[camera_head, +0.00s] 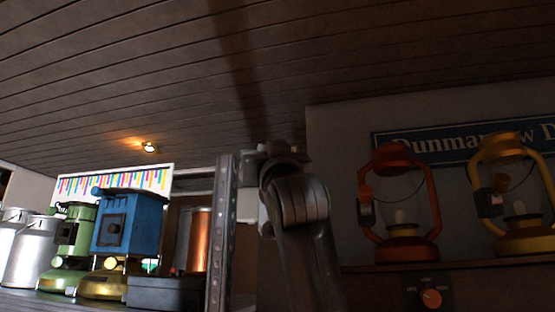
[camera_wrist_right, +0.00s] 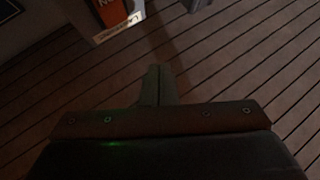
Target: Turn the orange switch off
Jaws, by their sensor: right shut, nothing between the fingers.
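The orange switch is a round orange knob (camera_head: 431,297) on a dark plate with small white lettering, low at the right in the head view. Which position it is set to is hard to read. My right arm rises from the bottom middle of the head view, left of the knob and apart from it. My right gripper (camera_wrist_right: 156,75) shows in the wrist view with its fingers shut together and empty, against dark planks. The switch is not seen in the wrist view. My left gripper is not in view.
An orange-red lantern (camera_head: 401,253) and a yellow lantern (camera_head: 523,243) stand on a shelf (camera_head: 370,268) above the knob. A metal post (camera_head: 220,235) stands left of my arm. Blue (camera_head: 128,222) and green (camera_head: 75,232) appliances and milk cans (camera_head: 35,255) fill the left shelf.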

